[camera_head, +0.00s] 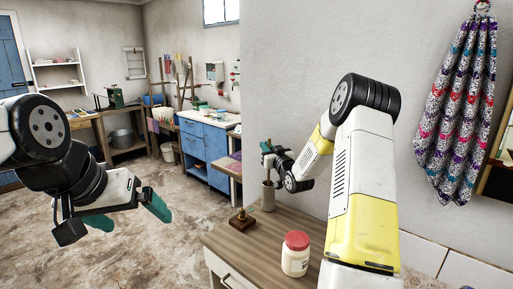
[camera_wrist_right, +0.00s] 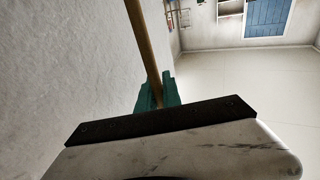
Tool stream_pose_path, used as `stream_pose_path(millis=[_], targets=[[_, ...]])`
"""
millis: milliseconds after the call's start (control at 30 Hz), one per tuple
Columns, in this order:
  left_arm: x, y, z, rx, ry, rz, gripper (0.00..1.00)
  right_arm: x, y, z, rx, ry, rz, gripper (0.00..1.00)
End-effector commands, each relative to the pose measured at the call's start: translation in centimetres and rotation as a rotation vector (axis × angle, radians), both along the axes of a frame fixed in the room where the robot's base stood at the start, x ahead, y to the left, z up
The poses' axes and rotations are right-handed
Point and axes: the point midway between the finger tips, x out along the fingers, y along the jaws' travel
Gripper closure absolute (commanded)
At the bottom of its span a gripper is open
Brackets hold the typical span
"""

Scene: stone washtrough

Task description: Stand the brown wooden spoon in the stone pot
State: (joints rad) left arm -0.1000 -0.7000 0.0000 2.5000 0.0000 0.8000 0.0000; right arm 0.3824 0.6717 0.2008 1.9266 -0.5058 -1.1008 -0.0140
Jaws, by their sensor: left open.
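The brown wooden spoon (camera_wrist_right: 146,45) is between the teal fingers of my right gripper (camera_wrist_right: 160,90) in the right wrist view; the fingers are shut on it. In the head view my right gripper (camera_head: 268,157) is small and far off, directly above the grey stone pot (camera_head: 268,197). The spoon looks upright there, over the pot's mouth. I cannot tell whether its lower end is inside the pot. The pot stands upright on the wooden counter (camera_head: 235,240). My left gripper (camera_head: 128,213) is open and empty, over the floor at the left.
A jar with a red lid (camera_head: 296,254) stands on the counter in front of the pot. A small brown stamp-like object (camera_head: 242,219) lies left of the pot. A wall is close behind the counter, with a patterned cloth (camera_head: 458,110) hanging at the right. The floor at left is clear.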

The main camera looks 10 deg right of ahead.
Motion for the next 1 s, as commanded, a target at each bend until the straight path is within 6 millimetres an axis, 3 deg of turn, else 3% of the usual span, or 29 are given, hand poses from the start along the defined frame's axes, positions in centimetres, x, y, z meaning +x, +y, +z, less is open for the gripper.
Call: stream_pose_path(millis=[33,100,133,467,800,1000], targets=[[0.0,0.0,0.0,0.000,0.000,0.000,0.03,0.0,0.0,0.0,0.000,0.000,0.000,0.81],[0.0,0.0,0.0,0.000,0.000,0.000,0.03,0.0,0.0,0.0,0.000,0.000,0.000,0.67],[0.0,0.0,0.0,0.000,0.000,0.000,0.03,0.0,0.0,0.0,0.000,0.000,0.000,0.65],[0.0,0.0,0.0,0.000,0.000,0.000,0.03,-0.3,-0.1,-0.1,0.000,0.001,0.000,0.65],[0.0,0.0,0.0,0.000,0.000,0.000,0.03,-5.3,-1.1,-0.5,0.001,0.002,0.000,0.65],[0.0,0.0,0.0,0.000,0.000,0.000,0.03,-7.2,-1.6,-0.8,0.000,0.002,-0.001,0.65]])
